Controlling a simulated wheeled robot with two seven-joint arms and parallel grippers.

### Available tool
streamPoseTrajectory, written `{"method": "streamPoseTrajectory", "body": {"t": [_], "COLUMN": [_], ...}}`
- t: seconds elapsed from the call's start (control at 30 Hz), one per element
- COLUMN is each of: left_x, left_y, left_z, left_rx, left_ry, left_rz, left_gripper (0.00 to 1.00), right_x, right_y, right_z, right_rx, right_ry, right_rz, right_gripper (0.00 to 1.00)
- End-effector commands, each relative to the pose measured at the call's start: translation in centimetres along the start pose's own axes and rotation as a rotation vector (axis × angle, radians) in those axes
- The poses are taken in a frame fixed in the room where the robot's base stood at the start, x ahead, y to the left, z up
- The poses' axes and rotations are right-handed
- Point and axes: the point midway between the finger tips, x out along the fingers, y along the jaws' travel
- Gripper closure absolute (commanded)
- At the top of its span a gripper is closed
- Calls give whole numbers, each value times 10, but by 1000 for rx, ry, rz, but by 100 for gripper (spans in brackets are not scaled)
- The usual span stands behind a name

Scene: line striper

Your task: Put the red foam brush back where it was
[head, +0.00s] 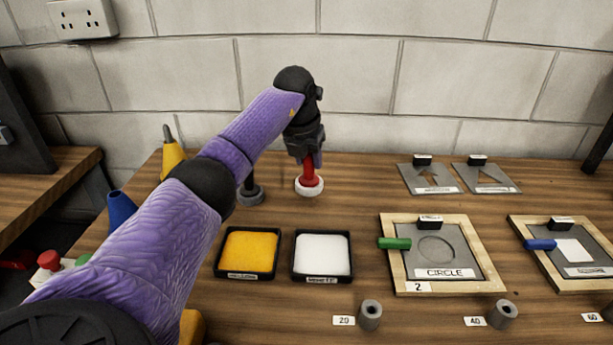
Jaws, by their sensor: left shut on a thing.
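The red foam brush (309,176) stands upright near the back of the bench, its lower end at a white round base (309,187). I cannot tell whether that white part is its foam or a holder. My left gripper (309,158) comes down from above and is shut on the top of the red brush. A grey round holder (250,194) with a dark upright stem stands just left of it, partly behind my arm. My right gripper is not in view.
Yellow (249,252) and white (321,255) paint trays lie in front. A framed circle stencil (487,285) with a green-handled tool and another frame (603,287) lie right. Two stencil plates (431,179) lie at the back.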

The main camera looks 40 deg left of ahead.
Motion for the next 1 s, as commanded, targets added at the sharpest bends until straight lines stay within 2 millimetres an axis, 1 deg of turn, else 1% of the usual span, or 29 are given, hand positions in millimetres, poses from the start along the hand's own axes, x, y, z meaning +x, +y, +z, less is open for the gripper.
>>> {"method": "streamPoseTrajectory", "body": {"t": [0.03, 0.13, 0.33, 0.47, 0.5, 0.57, 0.6, 0.63, 0.9, 0.97, 1.0], "left_x": [12, 29, 28, 31, 30, 30, 30, 30, 29, 23, 15], "left_y": [0, 0, 0, 0, 0, 0, 0, 0, 0, 0, 0], "left_z": [-4, -10, -9, -10, -10, -10, -10, -10, -10, -8, -8], "left_rx": [1, 1, 1, 1, 1, 1, 1, 1, 1, 2, 1], "left_ry": [4, 4, 1, 1, 0, 0, 0, 1, 0, -1, -3], "left_rz": [1, 1, 0, 1, 1, 0, 0, 0, 0, 0, 1], "left_gripper": [100, 100, 100, 100, 49, 36, 28, 22, 22, 22, 22], "right_x": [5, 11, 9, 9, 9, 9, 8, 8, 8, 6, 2], "right_y": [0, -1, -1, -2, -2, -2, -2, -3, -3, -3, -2], "right_z": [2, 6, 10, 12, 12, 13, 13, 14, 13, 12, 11], "right_rx": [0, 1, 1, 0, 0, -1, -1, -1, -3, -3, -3], "right_ry": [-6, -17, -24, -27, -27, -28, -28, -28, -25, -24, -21], "right_rz": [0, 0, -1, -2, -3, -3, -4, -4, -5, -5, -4], "right_gripper": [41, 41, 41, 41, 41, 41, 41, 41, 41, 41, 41]}}
